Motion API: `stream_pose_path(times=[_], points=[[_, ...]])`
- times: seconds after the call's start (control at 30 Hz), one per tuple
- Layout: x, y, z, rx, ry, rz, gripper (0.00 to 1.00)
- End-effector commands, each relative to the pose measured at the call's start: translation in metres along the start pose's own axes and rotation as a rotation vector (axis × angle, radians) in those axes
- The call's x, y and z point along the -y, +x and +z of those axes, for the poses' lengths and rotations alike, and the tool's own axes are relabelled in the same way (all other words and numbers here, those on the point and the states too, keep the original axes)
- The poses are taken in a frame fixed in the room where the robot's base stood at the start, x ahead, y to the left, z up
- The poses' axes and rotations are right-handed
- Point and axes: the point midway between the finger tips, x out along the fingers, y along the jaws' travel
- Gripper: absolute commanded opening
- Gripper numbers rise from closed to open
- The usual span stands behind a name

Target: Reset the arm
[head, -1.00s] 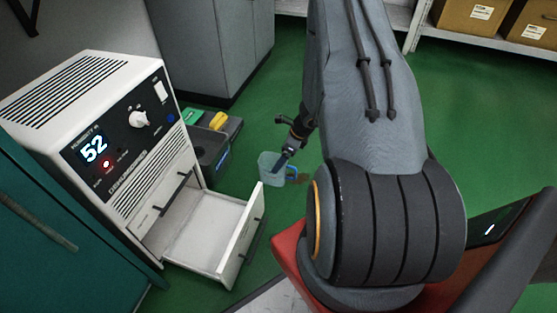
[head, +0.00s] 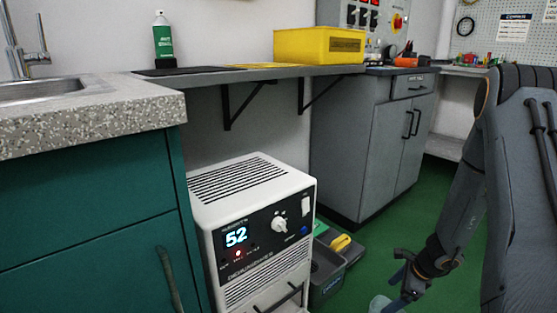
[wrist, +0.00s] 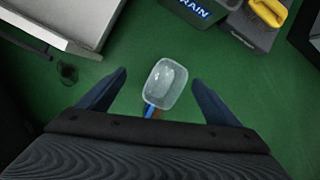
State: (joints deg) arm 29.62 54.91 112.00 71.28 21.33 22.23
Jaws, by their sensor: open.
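My gripper (head: 400,285) hangs low over the green floor at the lower right of the head view. In the wrist view its two dark fingers (wrist: 160,76) are spread apart and empty. A clear plastic cup or tub (wrist: 165,84) shows between and beyond the fingers, with a blue and brown piece (wrist: 152,111) at its near edge. I cannot tell how far below the fingers it is. Part of the tub also shows at the bottom edge of the head view (head: 379,304).
A white dehumidifier (head: 262,215) reading 52 stands left of my gripper. Its pulled-out drawer (wrist: 65,22) shows in the wrist view. Grey bins (head: 327,272) and a grey cabinet (head: 350,150) stand behind. A worktop (head: 95,122) is at left. Green floor (head: 455,290) is open around my gripper.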

Motion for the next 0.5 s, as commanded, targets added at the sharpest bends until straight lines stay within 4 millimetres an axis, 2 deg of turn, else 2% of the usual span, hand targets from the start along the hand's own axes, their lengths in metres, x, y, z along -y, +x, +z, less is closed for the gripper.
stream_pose_path(times=[0.03, 0.2, 0.4, 0.5], points=[[-0.004, -0.018, 0.022, -0.006, -0.112, 0.008, 0.85], [-0.031, -0.069, 0.077, -0.034, -0.503, 0.051, 0.85], [-0.072, -0.126, 0.127, -0.075, -0.957, 0.094, 0.85], [-0.095, -0.152, 0.146, -0.099, -1.184, 0.114, 0.85]])
